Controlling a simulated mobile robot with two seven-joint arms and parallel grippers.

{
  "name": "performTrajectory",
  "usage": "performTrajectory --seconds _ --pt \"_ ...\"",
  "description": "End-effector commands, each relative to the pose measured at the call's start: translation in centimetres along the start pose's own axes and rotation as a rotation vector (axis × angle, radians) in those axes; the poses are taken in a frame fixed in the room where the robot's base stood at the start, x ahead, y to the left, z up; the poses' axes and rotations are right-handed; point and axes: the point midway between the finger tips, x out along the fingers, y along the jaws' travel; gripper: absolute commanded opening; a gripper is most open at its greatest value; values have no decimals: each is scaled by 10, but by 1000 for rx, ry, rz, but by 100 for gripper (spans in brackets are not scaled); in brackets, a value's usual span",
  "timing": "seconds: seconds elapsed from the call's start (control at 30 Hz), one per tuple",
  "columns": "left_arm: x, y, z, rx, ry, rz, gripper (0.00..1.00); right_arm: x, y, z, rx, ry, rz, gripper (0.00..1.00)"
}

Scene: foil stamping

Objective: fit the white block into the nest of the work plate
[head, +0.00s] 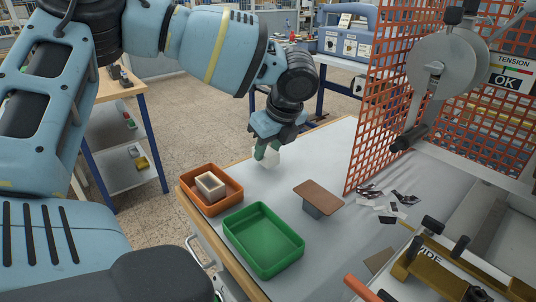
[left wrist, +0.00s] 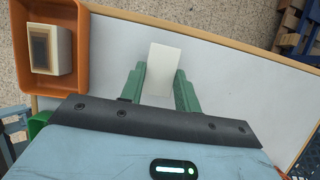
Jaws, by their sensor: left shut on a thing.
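My left gripper (head: 267,148) has green fingers shut on a white block (head: 272,157). It holds the block over the far end of the pale table, behind the trays. In the left wrist view the white block (left wrist: 164,70) sticks out past the two fingertips (left wrist: 161,82) and looks slightly tilted. A brown plate (head: 320,193) on a grey post stands on the table to the right of the green tray. I cannot tell whether it is the work plate, and I make out no nest in it. My right gripper is not in view.
An orange tray (head: 231,197) holds a cream block with a dark recess (head: 210,185). An empty green tray (head: 262,262) stands nearer. An orange mesh guard (head: 372,120) and a machine bound the right side. Dark foil scraps (head: 392,212) lie beside it. Table behind the brown plate is clear.

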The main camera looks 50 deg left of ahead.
Motion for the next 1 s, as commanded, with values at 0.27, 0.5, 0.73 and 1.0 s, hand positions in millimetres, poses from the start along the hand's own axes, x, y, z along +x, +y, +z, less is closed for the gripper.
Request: performTrajectory --seconds 0.27,0.5,0.73,1.0 --pt "-65 -1 27 -3 -2 -8 9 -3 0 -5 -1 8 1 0" --pt "-116 0 47 -3 -1 -6 9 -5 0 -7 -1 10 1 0" --pt "-142 0 59 -1 0 -2 9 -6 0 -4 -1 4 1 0" --pt "-150 0 62 0 0 -1 9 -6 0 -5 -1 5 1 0"
